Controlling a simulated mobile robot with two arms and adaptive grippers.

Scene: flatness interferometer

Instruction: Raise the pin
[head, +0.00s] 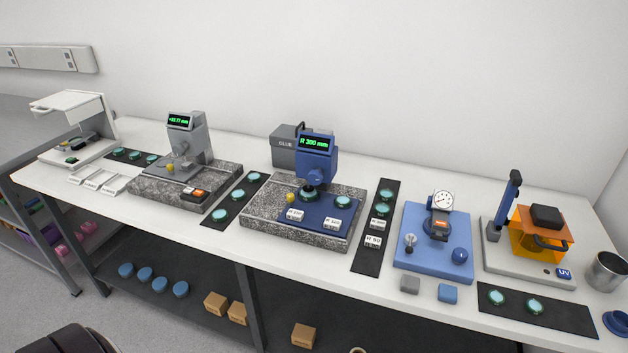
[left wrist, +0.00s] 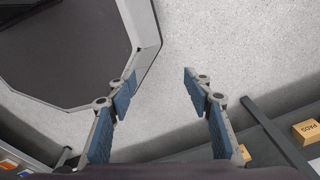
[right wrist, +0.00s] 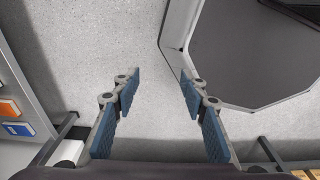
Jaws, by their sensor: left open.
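I cannot tell for certain which part is the pin. A small upright silver post with a rounded head (head: 410,241) stands on the blue base plate (head: 420,262) at the right of the bench. On the same plate are a white dial gauge (head: 443,201) on a blue stand and a blue knob (head: 460,255). My left gripper (left wrist: 159,74) is open and empty above the floor in the left wrist view. My right gripper (right wrist: 160,73) is also open and empty above the floor in the right wrist view. Neither gripper shows in the head view.
On the white bench (head: 300,262) stand a grey gauge (head: 188,140) and a blue gauge (head: 317,158) on granite blocks. An orange-shielded UV station (head: 540,235) and metal cup (head: 606,271) are at right. A white lidded station (head: 78,115) is at far left. Dark mats hold green-topped discs.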

